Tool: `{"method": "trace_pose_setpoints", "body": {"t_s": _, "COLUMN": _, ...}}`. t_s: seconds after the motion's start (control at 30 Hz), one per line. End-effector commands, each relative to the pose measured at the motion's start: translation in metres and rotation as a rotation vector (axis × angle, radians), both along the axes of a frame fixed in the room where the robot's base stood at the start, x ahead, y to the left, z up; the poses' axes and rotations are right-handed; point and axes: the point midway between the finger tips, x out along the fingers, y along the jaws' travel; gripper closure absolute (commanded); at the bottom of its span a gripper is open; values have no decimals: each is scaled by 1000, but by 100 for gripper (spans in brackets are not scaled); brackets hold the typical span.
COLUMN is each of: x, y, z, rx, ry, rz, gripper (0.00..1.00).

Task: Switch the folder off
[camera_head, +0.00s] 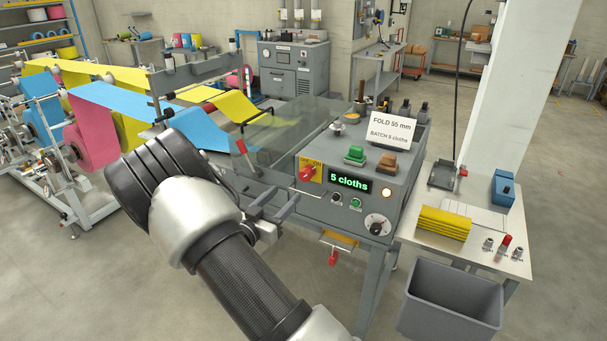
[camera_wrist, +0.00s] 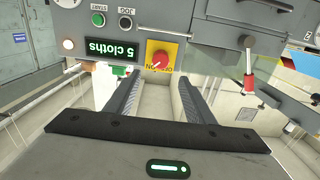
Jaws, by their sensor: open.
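The folder (camera_head: 345,215) is a grey machine with a lit green display (camera_head: 348,184) reading "5 cloths". Left of the display is the red rotary switch (camera_head: 307,172) on a yellow plate. The switch also shows in the wrist view (camera_wrist: 159,61), above the gap between my fingers, with the display (camera_wrist: 106,50) to its left. The plate lettering is too small to read surely, and I cannot tell the knob's setting. My gripper (camera_head: 282,200) is open and empty, in front of the folder's panel; its fingers (camera_wrist: 163,85) appear apart from the switch.
A round lamp (camera_head: 386,193) glows on the panel. A START button (camera_wrist: 98,19) and a JOG button (camera_wrist: 125,22) sit near the display. A red-handled lever (camera_wrist: 249,86) stands right of the switch in the wrist view. A side table (camera_head: 480,252) holds yellow cloths; a grey bin (camera_head: 450,297) stands in front.

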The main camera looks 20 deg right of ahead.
Motion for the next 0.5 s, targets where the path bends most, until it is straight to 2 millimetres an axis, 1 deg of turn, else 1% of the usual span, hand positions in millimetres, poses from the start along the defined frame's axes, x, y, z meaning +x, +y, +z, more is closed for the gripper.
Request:
{"method": "trace_pose_setpoints", "body": {"t_s": 0.03, "x": 7, "y": -11, "z": 1, "rx": -1, "ry": 0, "rz": -3, "gripper": 51}}
{"method": "trace_pose_setpoints", "body": {"t_s": 0.2, "x": 30, "y": -41, "z": 2, "rx": -1, "ry": -1, "rz": -3, "gripper": 51}}
{"method": "trace_pose_setpoints", "body": {"t_s": 0.4, "x": 57, "y": -74, "z": 1, "rx": 0, "ry": 0, "rz": -1, "gripper": 51}}
{"method": "trace_pose_setpoints", "body": {"t_s": 0.5, "x": 67, "y": -88, "z": 1, "rx": 1, "ry": 1, "rz": -1, "gripper": 51}}
